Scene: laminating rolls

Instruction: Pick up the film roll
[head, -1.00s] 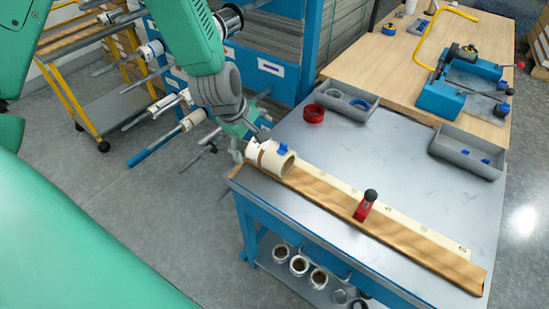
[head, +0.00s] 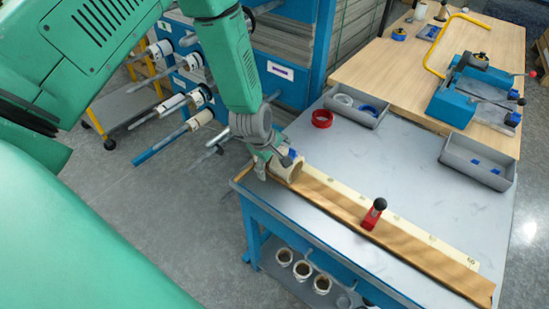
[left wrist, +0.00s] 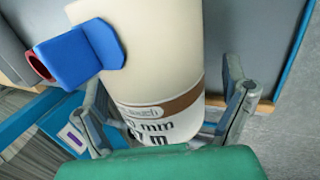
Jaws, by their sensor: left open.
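The film roll is a cream cylinder with a brown printed band, lying at the near left corner of the table. In the head view its open end (head: 288,169) shows beside my left gripper (head: 262,163), which hides most of it. In the left wrist view the roll (left wrist: 150,62) fills the middle, with a blue tab (left wrist: 85,52) on its side. The left gripper's fingers (left wrist: 165,85) are open, one on either side of the roll. I cannot tell whether they touch it. My right gripper is not in view.
A wooden strip with a pale ruler (head: 385,232) runs along the table's front edge, bearing a red, black-knobbed tool (head: 374,214). A red ring (head: 322,118) and two grey bins (head: 352,108) (head: 476,166) stand farther back. The middle of the metal tabletop (head: 400,160) is clear.

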